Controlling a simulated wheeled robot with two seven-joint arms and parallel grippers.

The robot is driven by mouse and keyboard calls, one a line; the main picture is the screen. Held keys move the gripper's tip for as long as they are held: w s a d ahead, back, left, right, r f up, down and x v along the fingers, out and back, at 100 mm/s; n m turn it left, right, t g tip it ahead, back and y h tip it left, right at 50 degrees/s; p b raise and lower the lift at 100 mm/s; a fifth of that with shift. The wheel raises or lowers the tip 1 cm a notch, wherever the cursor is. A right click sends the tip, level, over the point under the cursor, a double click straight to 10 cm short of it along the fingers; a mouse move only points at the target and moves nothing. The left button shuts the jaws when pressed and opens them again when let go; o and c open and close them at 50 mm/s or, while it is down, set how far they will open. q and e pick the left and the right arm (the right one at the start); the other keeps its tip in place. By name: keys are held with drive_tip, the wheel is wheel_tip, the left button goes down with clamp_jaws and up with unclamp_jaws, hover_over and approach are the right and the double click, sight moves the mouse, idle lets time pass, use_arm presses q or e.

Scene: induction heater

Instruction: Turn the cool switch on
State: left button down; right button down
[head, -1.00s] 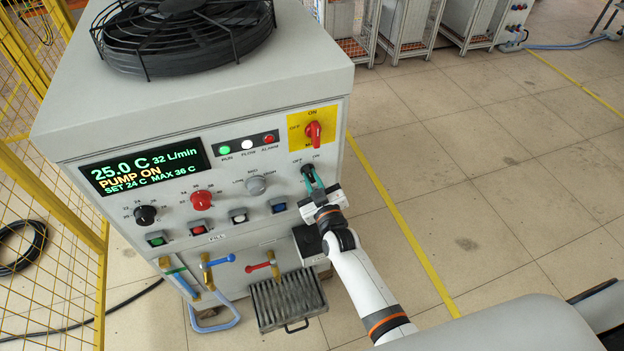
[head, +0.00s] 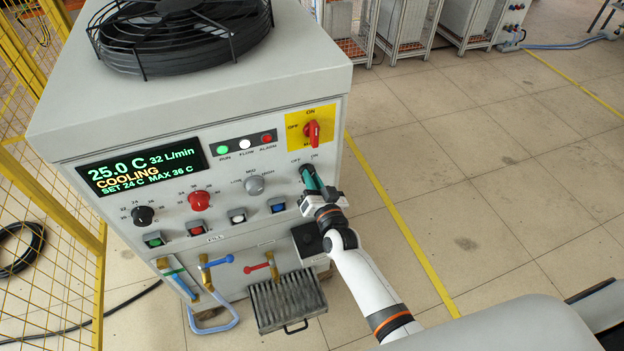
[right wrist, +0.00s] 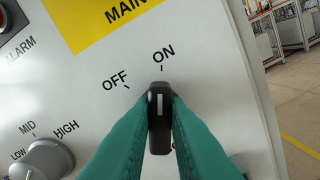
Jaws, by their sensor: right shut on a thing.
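The cool switch (right wrist: 160,115) is a black rotary knob with a white mark, on the front panel of the grey cabinet (head: 110,215). In the right wrist view its mark points up to ON, with OFF to the left. My right gripper (head: 312,180) is shut on this knob, its green fingers on both sides (right wrist: 159,128). The fingers hide the knob's lower sides. The display (head: 145,166) reads 25.0 C, 32 L/min, COOLING, SET 24 C, MAX 36 C. My left gripper is not in view.
The red main switch (head: 312,132) on a yellow plate sits just above. A grey LOW-MID-HIGH knob (head: 254,185) is to the left. Valves with blue handles (head: 215,262) and a red handle (head: 257,267) are below. Floor to the right is clear.

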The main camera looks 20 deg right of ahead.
drive_tip(key=shift+f+m, duration=0.1)
drive_tip(key=shift+m, duration=0.2)
drive_tip(key=c, duration=1.4)
unclamp_jaws()
drive_tip(key=s+b, duration=0.1)
drive_tip(key=s, duration=1.1)
drive_tip(key=shift+d+b, duration=0.2)
drive_tip(key=shift+b, duration=0.15)
